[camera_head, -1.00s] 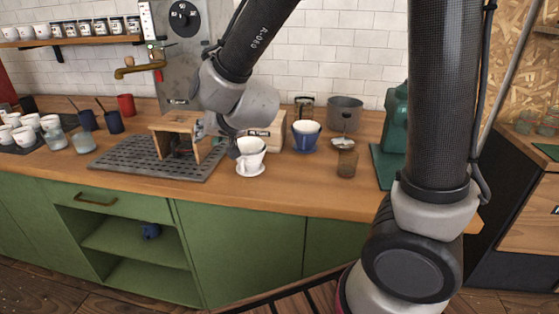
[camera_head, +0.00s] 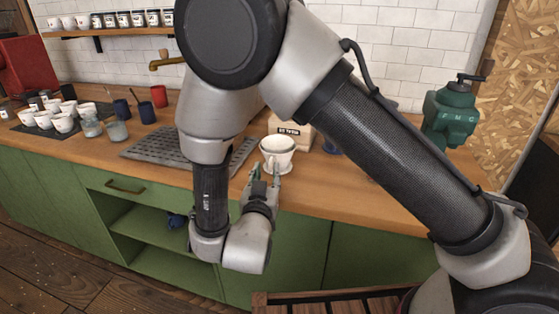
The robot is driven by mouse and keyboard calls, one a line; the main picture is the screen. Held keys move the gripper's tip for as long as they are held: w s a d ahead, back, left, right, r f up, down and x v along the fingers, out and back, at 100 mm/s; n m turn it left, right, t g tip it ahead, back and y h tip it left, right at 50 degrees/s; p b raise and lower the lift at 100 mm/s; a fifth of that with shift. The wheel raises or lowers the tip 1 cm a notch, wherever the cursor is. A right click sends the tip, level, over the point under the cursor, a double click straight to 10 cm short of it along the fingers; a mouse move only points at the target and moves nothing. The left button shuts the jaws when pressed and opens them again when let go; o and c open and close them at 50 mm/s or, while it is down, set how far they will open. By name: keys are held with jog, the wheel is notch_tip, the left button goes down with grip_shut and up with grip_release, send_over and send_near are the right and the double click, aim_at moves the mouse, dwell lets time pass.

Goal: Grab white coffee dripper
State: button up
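The white coffee dripper (camera_head: 277,153) stands upright on the wooden counter near its front edge, in the middle of the head view. It is cup-shaped with a wide saucer-like base. My gripper (camera_head: 265,173) is just in front of the dripper, at about the height of its lower part. Its two fingers point toward the dripper and are spread apart with nothing between them. I cannot tell whether a fingertip touches the dripper's base.
A wooden box (camera_head: 291,134) stands behind the dripper. A dark grate (camera_head: 160,148) lies to its left, partly behind my arm. A green grinder (camera_head: 449,112) stands at right. White cups (camera_head: 62,122) crowd the left.

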aim_at(270, 165)
jog(key=w, duration=0.2)
jog(key=w+d, duration=0.1)
jog(key=w, duration=0.1)
jog(key=shift+w, duration=0.1)
grip_shut()
